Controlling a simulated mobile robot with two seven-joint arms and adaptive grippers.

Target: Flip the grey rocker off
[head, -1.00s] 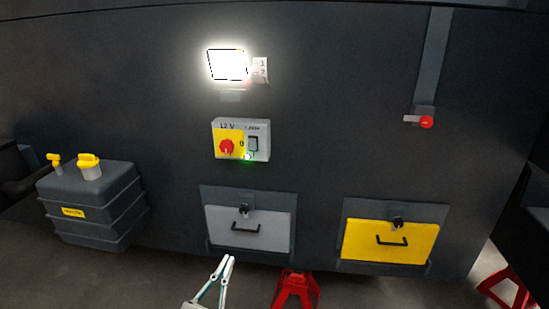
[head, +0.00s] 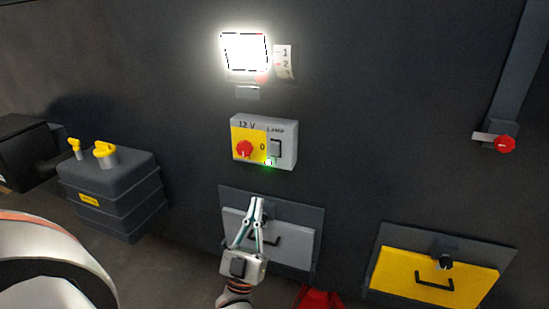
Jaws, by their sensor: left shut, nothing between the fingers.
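The grey rocker (head: 275,148) sits on the right half of the 12 V switch box (head: 286,126), under the label LAMP. A green light (head: 268,163) glows below it. The square lamp (head: 245,52) above the box is lit bright white. My left gripper (head: 257,201) is shut and empty, pointing up, below the switch box and in front of the grey drawer. It is apart from the rocker. My right gripper is not in view.
A red rotary knob (head: 244,149) sits left of the rocker on a yellow panel. A grey drawer (head: 299,246) and a yellow drawer (head: 405,278) are below. A red-knobbed lever (head: 504,144) is at right, a dark tank (head: 112,190) at left.

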